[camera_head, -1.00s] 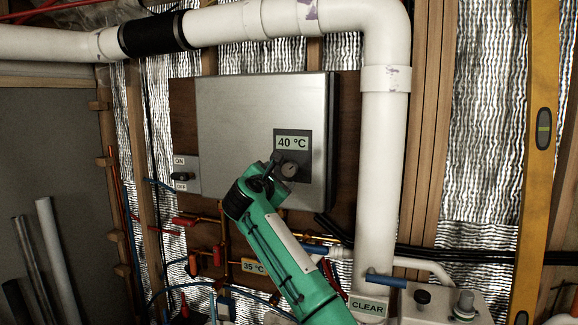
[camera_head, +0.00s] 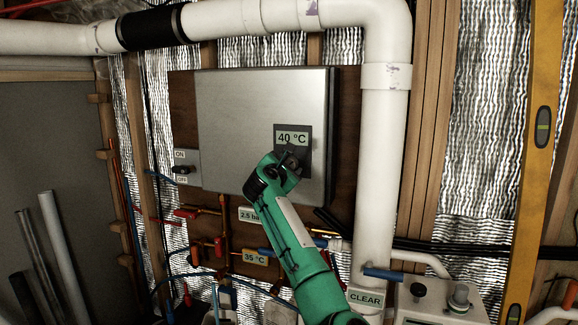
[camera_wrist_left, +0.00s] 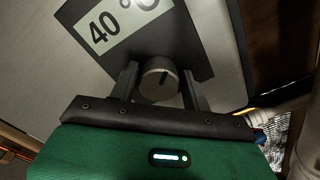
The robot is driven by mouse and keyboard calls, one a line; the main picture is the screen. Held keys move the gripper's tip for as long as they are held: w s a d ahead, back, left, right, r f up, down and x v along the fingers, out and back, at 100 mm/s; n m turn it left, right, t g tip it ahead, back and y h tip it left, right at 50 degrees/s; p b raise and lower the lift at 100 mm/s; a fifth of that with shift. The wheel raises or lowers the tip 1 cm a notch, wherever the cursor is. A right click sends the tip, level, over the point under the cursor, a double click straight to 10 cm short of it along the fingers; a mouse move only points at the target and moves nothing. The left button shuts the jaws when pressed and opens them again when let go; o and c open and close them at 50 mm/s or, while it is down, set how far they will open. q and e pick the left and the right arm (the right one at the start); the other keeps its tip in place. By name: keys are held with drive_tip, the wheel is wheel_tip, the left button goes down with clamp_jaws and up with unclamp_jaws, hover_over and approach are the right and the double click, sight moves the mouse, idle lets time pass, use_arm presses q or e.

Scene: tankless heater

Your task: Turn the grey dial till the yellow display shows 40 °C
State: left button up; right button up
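The pale yellow-green display (camera_head: 292,139) on the dark panel of the heater (camera_head: 235,120) reads 40 °C. It also shows, partly cut off, in the left wrist view (camera_wrist_left: 101,28). The round grey dial (camera_wrist_left: 159,82) sits just below the display and has a dark pointer mark. My left gripper (camera_wrist_left: 161,88) has one finger on each side of the dial, with narrow gaps apparent between fingers and dial. It is open. In the head view my left gripper (camera_head: 289,162) mostly hides the dial. My right gripper is not in view.
A thick white pipe (camera_head: 380,180) runs down right of the heater. An ON/OFF switch (camera_head: 181,169) is at the heater's left. A yellow level (camera_head: 540,150) stands at the right.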

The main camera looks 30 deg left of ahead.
use_arm(q)
drive_tip(key=c, duration=0.6)
drive_tip(key=shift+f+m, duration=0.15)
drive_tip(key=shift+m, duration=0.65)
drive_tip(key=m+b, duration=0.1)
drive_tip(key=m, duration=0.2)
drive_tip(key=o, duration=1)
